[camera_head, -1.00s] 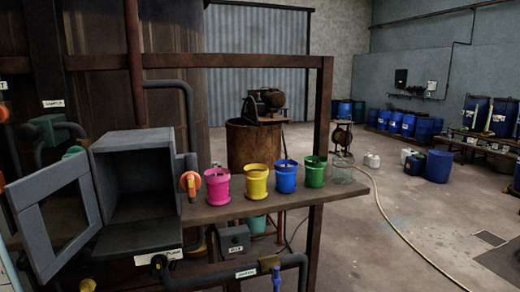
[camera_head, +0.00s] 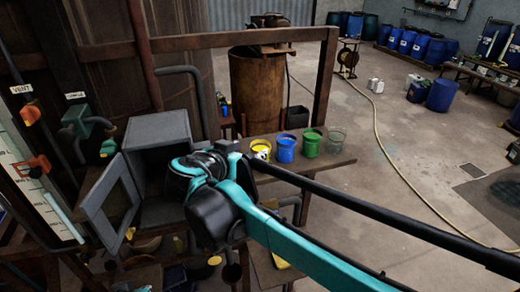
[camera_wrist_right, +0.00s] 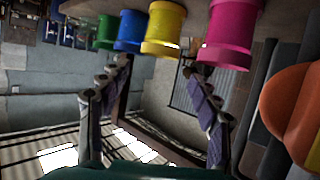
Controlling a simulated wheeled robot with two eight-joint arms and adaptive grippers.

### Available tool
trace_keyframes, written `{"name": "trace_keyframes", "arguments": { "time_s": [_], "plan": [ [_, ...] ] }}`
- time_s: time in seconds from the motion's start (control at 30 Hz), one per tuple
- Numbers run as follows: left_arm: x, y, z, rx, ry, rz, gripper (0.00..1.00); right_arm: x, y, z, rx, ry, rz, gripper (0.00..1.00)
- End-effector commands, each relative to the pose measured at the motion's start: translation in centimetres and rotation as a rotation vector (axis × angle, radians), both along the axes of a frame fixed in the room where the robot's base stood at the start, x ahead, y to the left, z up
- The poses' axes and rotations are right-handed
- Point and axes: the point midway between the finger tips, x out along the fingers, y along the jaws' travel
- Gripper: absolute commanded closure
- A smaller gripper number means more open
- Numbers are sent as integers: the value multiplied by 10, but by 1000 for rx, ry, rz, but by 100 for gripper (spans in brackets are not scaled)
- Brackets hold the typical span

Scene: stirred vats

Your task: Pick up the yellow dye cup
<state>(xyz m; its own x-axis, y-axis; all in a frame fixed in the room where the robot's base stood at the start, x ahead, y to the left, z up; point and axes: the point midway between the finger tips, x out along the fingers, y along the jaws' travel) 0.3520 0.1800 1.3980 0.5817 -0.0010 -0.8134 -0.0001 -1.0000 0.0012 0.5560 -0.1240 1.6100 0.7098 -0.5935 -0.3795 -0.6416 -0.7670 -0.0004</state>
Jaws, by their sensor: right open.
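The yellow dye cup (camera_head: 260,149) stands upright on the wooden shelf (camera_head: 330,157), partly covered by my right arm in the head view. It also shows in the wrist view (camera_wrist_right: 164,28), which is turned upside down. My right gripper (camera_wrist_right: 160,68) is open and empty in the wrist view. Its two fingers are spread, with the yellow cup just beyond the tips and roughly between them. I cannot tell whether they touch it. In the head view my right wrist covers most of the gripper. My left gripper is not in view.
An open grey box (camera_head: 157,135) and an orange knob (camera_wrist_right: 293,115) are close by.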

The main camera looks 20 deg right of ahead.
Motion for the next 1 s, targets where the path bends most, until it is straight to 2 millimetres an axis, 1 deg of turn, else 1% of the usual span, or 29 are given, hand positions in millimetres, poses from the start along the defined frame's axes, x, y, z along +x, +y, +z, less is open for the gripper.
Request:
{"name": "trace_keyframes", "arguments": {
  "time_s": [0.03,0.1,0.37,0.5,0.6,0.73,0.93,0.97,1.0],
  "plan": [
    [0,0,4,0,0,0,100,7,-7,-2,1,1,-4,37],
    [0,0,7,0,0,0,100,15,-14,-7,0,1,-3,37],
    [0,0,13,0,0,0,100,31,-27,-17,1,2,0,37],
    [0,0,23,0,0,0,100,45,-39,-27,0,3,-1,37],
    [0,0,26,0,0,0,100,55,-47,-34,1,2,-1,37],
    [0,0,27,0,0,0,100,61,-53,-38,0,2,-1,37],
    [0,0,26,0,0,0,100,61,-53,-40,1,3,2,37],
    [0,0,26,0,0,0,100,61,-52,-39,1,3,2,42],
    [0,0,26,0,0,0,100,61,-53,-39,1,3,2,53]
  ]
}}
